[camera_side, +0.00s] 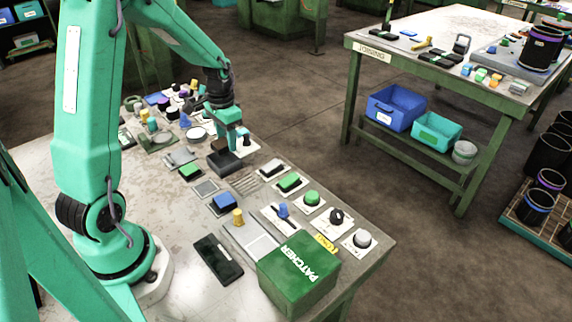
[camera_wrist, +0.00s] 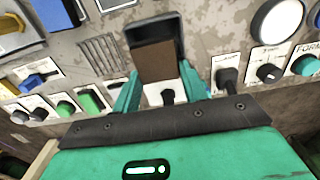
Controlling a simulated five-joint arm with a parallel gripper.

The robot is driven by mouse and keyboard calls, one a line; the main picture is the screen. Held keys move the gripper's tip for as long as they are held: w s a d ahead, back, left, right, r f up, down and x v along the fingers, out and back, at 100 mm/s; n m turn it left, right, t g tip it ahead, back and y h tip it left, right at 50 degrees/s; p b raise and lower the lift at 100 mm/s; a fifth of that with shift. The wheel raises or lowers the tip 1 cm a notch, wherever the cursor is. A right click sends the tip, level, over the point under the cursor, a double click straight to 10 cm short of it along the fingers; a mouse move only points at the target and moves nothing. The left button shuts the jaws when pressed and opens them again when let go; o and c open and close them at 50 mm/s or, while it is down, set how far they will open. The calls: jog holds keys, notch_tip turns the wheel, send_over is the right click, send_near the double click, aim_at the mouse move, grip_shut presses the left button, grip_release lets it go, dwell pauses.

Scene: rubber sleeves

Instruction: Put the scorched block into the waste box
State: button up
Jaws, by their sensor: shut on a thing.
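My gripper (camera_side: 230,145) points down over the panel table. Its two teal fingers also show in the wrist view (camera_wrist: 160,88), shut on a brown block, which I take to be the scorched block (camera_wrist: 155,62). A black open-looking box (camera_wrist: 168,27) lies right behind the block in the wrist view, and the block covers part of its inside. In the side view this dark box (camera_side: 224,163) sits on the table just below my fingers. The block is hard to make out there. I cannot tell whether the block touches the box.
Buttons, knobs and switches crowd the table around my gripper, including a green button (camera_side: 312,198) and a blue block on a plate (camera_side: 223,203). A green PATCHER box (camera_side: 300,272) stands at the front corner. A second table (camera_side: 420,30) stands apart at the right.

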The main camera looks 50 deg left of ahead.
jog(key=shift+f, duration=1.2)
jog(key=o, duration=1.1)
jog(key=shift+c, duration=0.2)
jog(key=shift+r, duration=0.15)
jog(key=shift+r, duration=3.35)
jog(key=shift+r, duration=0.1)
